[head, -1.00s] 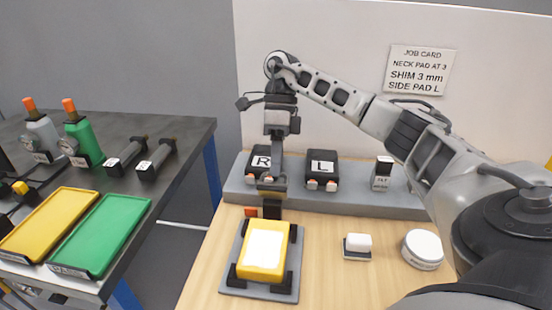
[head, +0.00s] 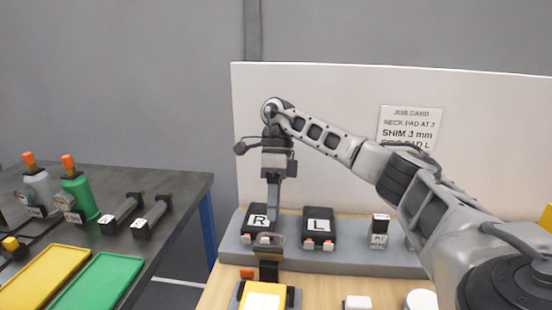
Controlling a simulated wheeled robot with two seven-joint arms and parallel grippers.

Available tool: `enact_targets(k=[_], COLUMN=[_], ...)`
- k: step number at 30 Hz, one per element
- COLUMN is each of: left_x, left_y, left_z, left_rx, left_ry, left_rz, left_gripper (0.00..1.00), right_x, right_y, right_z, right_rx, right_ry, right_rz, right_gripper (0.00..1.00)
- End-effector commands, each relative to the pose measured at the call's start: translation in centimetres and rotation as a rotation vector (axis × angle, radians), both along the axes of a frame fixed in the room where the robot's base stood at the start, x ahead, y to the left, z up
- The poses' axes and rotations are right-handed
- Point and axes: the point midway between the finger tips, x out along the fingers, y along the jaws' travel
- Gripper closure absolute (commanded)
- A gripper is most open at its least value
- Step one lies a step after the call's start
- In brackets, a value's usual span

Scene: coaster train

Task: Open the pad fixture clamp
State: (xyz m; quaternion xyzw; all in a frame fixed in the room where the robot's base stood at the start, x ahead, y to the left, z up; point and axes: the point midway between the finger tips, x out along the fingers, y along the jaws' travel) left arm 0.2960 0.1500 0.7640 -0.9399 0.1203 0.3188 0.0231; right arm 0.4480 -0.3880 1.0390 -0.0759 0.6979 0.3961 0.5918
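The pad fixture shows at the bottom edge, with a yellow-framed white pad (head: 263,298) cut off by the picture. Its black clamp (head: 268,271) stands upright behind the pad, and a small orange piece (head: 247,272) is beside it. My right gripper (head: 269,243) points down right over the clamp top. It is seen edge-on, so its finger gap and any contact with the clamp cannot be made out. My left gripper is not in view.
Behind the gripper, a grey rack (head: 345,257) holds black blocks marked R (head: 258,217) and L (head: 320,226) and a small labelled block (head: 380,231). A dark side table (head: 165,237) at left holds bottles and yellow and green trays (head: 98,283).

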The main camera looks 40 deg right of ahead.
Motion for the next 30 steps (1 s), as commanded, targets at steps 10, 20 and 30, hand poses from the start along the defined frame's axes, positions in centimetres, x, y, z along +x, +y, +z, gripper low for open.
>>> enact_targets(k=[10,20,30], left_x=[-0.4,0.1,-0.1], left_y=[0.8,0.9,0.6], left_z=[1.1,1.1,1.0], left_rx=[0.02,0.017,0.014], left_ry=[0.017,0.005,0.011], left_rz=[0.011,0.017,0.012], left_gripper=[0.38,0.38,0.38], right_x=[2.1,3.1,3.5], right_y=[-2.6,-3.7,-4.4], right_z=[6.8,9.3,10.9], right_rx=[-0.002,0.002,0.0], right_ry=[-0.005,0.004,0.0], right_rz=[-0.002,0.002,0.001], right_gripper=[0.69,0.69,0.69])
